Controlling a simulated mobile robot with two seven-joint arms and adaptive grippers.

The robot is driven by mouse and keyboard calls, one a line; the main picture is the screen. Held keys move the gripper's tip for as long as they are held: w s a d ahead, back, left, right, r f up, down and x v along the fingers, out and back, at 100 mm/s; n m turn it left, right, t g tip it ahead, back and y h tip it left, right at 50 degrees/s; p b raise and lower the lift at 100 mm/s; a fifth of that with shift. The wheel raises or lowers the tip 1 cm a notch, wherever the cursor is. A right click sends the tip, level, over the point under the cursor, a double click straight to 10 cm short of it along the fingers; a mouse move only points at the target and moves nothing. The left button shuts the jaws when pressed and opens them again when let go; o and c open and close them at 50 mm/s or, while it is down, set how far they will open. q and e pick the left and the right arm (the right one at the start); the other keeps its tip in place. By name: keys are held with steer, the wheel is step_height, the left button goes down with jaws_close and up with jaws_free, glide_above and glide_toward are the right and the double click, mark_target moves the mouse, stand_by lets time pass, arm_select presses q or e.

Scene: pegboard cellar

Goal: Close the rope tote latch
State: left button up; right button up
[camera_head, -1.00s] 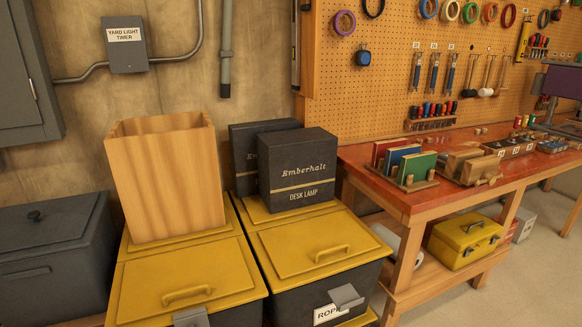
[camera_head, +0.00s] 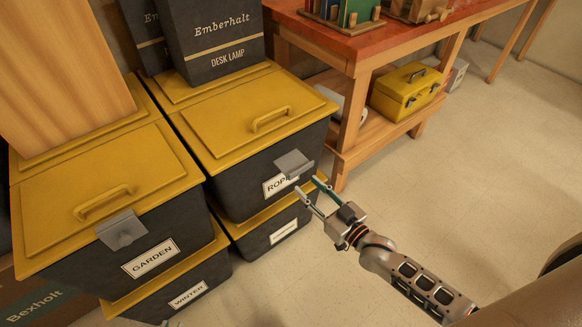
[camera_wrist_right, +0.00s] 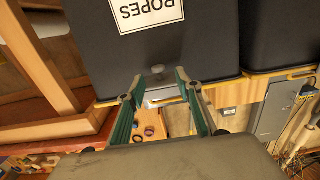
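The rope tote (camera_head: 240,183) is a dark bin with a yellow lid (camera_head: 258,112) that lies shut on it. Its grey latch (camera_head: 294,163) sits at the front edge and juts outward, partly covering the white label (camera_head: 274,187). My right gripper (camera_head: 309,188) is open and empty, just in front of and below the latch. In the right wrist view the open fingers (camera_wrist_right: 159,74) point at the tote's dark front (camera_wrist_right: 215,40), with the label upside down. A small grey knob shows between the fingertips; contact is unclear.
The garden tote (camera_head: 205,225) with its grey latch (camera_head: 121,229) stands to the left. Lamp boxes (camera_head: 210,40) stand on the rope tote's rear part. A workbench (camera_head: 335,45) with a yellow toolbox (camera_head: 408,90) below is to the right. The floor (camera_head: 470,170) is clear.

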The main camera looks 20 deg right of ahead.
mark_target(294, 171)
steer(key=b+x, duration=0.1)
steer(key=x, duration=0.6)
steer(key=shift+w+d+r, duration=0.1)
steer(key=shift+w+r, duration=0.05)
steer(key=shift+w, duration=0.25)
steer(key=shift+w+r, duration=0.1)
steer(key=shift+w, duration=0.15)
jaws_close()
